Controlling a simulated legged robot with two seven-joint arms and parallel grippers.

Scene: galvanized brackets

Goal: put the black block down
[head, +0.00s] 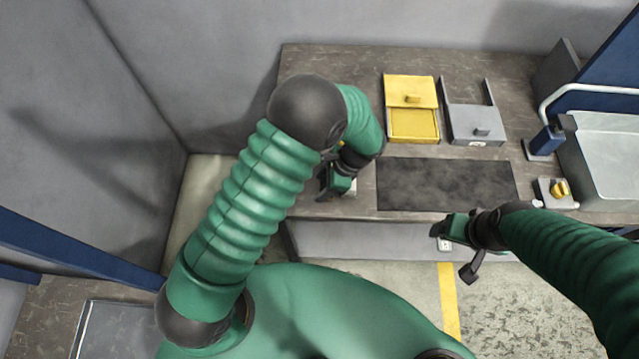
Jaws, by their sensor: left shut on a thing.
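My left gripper (334,187) is above the left front part of the workbench, seen from above and partly covered by its own wrist. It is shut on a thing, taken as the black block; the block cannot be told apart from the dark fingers. Whether it touches the bench top cannot be told. My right gripper (453,252) is at the bench's front edge, with its fingers apart and nothing seen between them.
The grey-brown bench (330,62) carries a dark mat (445,184), a yellow drawer box (410,92) and a grey one (474,122) behind it. At right are a grey sink (610,160), a blue-handled tap (545,142) and a box with a yellow knob (559,190).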

